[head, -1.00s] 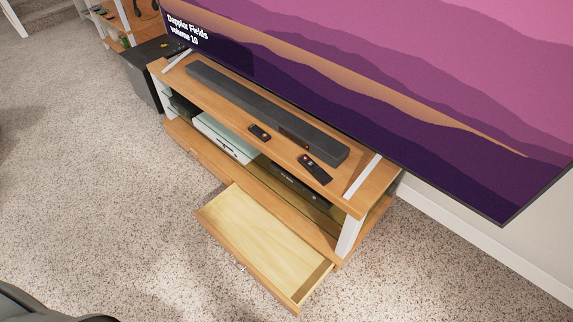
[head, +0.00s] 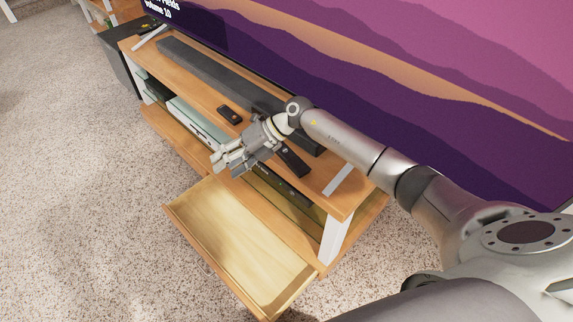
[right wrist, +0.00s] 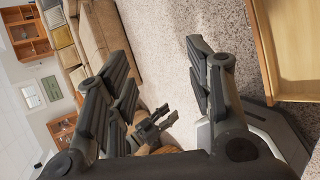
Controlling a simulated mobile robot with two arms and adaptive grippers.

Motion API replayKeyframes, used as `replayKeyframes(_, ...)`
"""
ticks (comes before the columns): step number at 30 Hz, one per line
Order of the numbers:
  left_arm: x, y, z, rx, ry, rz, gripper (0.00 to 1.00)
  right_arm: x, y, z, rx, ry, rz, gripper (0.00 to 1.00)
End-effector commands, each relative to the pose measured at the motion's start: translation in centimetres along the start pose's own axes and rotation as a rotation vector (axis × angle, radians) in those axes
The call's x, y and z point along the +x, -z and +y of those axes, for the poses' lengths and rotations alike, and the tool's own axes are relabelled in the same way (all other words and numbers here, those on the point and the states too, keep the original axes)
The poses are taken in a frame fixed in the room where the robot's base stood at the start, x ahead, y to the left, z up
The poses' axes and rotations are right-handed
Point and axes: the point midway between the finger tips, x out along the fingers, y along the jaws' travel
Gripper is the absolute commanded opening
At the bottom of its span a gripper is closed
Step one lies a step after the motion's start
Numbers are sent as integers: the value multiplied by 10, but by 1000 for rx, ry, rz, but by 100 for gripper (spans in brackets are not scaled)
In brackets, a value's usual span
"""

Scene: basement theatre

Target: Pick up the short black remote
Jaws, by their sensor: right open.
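The short black remote (head: 229,114) lies on the wooden top of the TV stand (head: 190,85), in front of the soundbar. A longer black remote (head: 293,161) lies farther right on the same top, partly hidden by my right arm. My right gripper (head: 228,163) is open and empty over the stand's front edge, nearer than the short remote and apart from it. In the right wrist view its open fingers (right wrist: 160,85) have nothing between them, and no remote shows. My left gripper (right wrist: 153,124) seems to show small and dark there; its jaws are unclear.
A dark soundbar (head: 215,72) runs along the stand behind the remotes, below a large TV (head: 400,90). An open, empty drawer (head: 225,225) sticks out below. Boxes sit on the shelf underneath. Carpet (head: 80,220) is clear at left.

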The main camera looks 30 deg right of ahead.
Motion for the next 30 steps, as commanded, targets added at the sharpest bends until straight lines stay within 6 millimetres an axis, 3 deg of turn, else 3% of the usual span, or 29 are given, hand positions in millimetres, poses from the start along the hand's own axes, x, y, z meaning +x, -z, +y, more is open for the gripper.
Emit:
replayKeyframes(3,-16,6,-1,-3,3,21,40,-46,-11,-43,-170,332,92,48)
replayKeyframes(6,-32,9,-2,-4,5,30,40,-92,-22,-69,-226,573,129,48)
replayKeyframes(9,-45,10,-2,-5,6,36,40,-131,-30,-83,-240,745,141,48)
replayKeyframes(12,-53,10,-3,-6,7,39,40,-154,-34,-90,-238,840,144,48)
replayKeyframes(15,-61,11,-3,-6,8,44,40,-156,-34,-99,-234,874,147,48)
replayKeyframes(24,-89,10,-4,-8,10,58,40,-130,-32,-130,-234,873,146,48)
replayKeyframes(30,-93,9,-4,-8,10,58,40,-123,-29,-140,-234,872,147,48)
